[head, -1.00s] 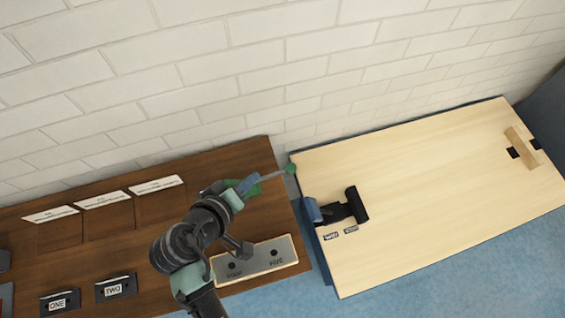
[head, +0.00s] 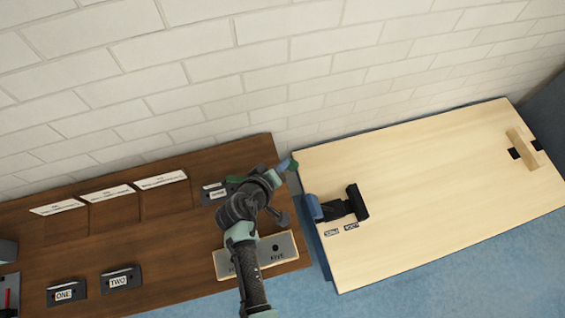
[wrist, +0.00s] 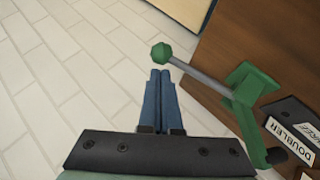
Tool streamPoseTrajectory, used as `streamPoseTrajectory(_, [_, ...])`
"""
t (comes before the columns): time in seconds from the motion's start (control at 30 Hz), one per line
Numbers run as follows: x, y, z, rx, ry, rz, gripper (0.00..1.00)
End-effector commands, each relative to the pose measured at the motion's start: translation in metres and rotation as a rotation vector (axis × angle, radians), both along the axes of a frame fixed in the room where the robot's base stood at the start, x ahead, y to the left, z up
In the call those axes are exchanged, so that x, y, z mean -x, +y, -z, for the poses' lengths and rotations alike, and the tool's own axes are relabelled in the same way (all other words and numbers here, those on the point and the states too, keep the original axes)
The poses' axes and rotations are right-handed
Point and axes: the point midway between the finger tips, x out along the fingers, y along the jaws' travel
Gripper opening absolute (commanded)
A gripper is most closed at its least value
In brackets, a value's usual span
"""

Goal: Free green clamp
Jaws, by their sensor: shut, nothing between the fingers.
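The green clamp (wrist: 246,92) is at the edge of the brown table in the wrist view, with a grey rod (wrist: 197,76) ending in a green knob (wrist: 161,53). In the head view my arm hides most of the clamp. A bit of green (head: 236,179) shows beside the arm. My gripper (wrist: 160,72) has blue fingers pressed together, with nothing between them. The fingertips appear just below the knob and left of the rod in the wrist view; I cannot tell whether they touch. In the head view my gripper (head: 291,161) is near the gap between the tables.
The brown table (head: 180,225) carries labelled black blocks, white cards and a grey plate (head: 283,246). The light wooden table (head: 430,180) stands to the right, with a black and blue fixture (head: 340,207) on its near left. A white brick wall (head: 250,60) closes the back.

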Motion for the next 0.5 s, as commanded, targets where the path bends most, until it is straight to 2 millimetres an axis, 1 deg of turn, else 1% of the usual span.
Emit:
streamPoseTrajectory(0.37, [0.0002, -0.0022, 0.0027, 0.0, 0.0, 0.0, 0.0])
streamPoseTrajectory(0.5, [-0.0006, -0.0053, 0.0095, -0.001, 0.0, 0.004, 0.0])
